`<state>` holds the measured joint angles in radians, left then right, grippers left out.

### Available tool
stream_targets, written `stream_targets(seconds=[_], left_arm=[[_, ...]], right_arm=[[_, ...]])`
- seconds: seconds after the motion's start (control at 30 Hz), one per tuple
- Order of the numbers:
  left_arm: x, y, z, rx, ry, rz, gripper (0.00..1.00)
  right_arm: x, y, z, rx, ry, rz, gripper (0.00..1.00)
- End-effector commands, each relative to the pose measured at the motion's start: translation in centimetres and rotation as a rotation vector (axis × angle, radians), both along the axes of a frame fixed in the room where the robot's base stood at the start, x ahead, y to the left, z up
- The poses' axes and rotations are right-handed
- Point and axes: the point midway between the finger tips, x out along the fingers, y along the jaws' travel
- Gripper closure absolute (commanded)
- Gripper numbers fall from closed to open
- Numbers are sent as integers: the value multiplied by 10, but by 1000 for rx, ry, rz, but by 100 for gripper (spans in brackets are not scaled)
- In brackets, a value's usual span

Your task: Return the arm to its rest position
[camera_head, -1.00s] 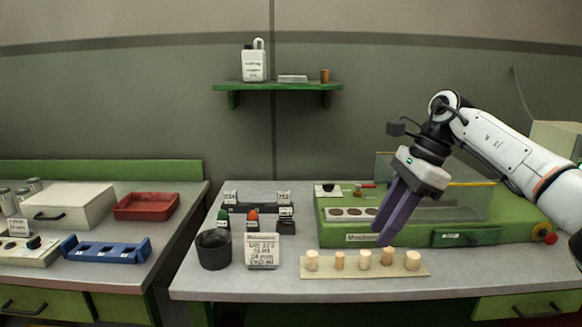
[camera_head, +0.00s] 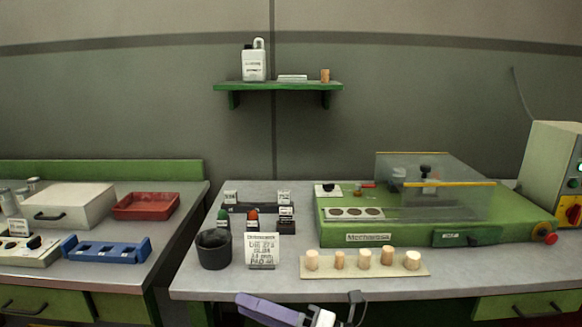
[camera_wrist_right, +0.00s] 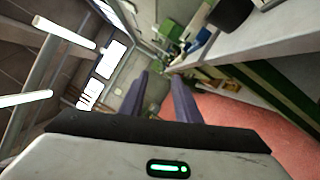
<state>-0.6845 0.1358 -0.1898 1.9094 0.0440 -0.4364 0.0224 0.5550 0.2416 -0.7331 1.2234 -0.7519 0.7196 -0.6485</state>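My right gripper (camera_head: 242,299) shows at the bottom edge of the head view, in front of the bench and low, with its purple fingers pointing left. In the right wrist view my right gripper (camera_wrist_right: 160,78) has its two purple fingers apart with nothing between them, so it is open and empty. Most of my right arm is below the frame. Several cork stoppers (camera_head: 364,257) stand upright on a pale wooden strip (camera_head: 436,273) on the bench, clear of the gripper. My left gripper is not in view.
The grey bench (camera_head: 200,284) holds a dark cup (camera_head: 214,251), a written card (camera_head: 262,249) and a green machine (camera_head: 480,236) with a clear guard. A second bench at left carries a red tray (camera_head: 147,206) and a blue rack (camera_head: 90,251). Space above the bench is free.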

Motion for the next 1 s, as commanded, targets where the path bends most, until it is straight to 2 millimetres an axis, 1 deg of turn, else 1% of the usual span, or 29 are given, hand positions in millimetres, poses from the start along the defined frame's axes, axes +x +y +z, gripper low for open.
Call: stream_targets(seconds=[0.03, 0.07, 0.1, 0.17, 0.2, 0.27, 0.3, 0.37, 0.4, 0.47, 0.5, 0.57, 0.6, 0.7, 0.8, 0.9, 1.0], left_arm=[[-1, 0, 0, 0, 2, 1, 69], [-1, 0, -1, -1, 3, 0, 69], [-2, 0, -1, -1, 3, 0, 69], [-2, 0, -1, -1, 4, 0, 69], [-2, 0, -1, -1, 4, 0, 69], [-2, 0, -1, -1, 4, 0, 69], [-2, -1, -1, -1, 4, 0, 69], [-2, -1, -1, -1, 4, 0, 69], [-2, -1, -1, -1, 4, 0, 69], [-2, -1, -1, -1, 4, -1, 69], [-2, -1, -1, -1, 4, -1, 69], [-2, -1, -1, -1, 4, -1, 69], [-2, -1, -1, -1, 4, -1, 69], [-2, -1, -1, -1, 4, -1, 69], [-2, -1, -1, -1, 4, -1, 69], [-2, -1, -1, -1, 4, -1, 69], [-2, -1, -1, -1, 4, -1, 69]], right_arm=[[-5, -8, -14, 99, 147, -74, 70], [-5, -15, -20, 156, 233, -123, 70], [-6, -26, -32, 228, 347, -186, 70], [-9, -46, -53, 334, 524, -281, 70], [-13, -61, -70, 405, 641, -345, 70], [-23, -85, -97, 506, 818, -443, 70], [-33, -101, -118, 572, 935, -509, 70], [-53, -126, -151, 670, 1111, -611, 70], [-69, -142, -172, 732, 1222, -678, 70], [-96, -164, -202, 819, 1377, -774, 70], [-116, -177, -220, 873, 1472, -836, 70], [-146, -195, -243, 943, 1601, -923, 70], [-166, -204, -256, 986, 1677, -976, 70], [-210, -222, -280, 1073, 1827, -1088, 70], [-241, -232, -293, 1128, 1923, -1163, 70], [-257, -237, -298, 1156, 1969, -1201, 70], [-261, -238, -300, 1162, 1982, -1212, 70]])
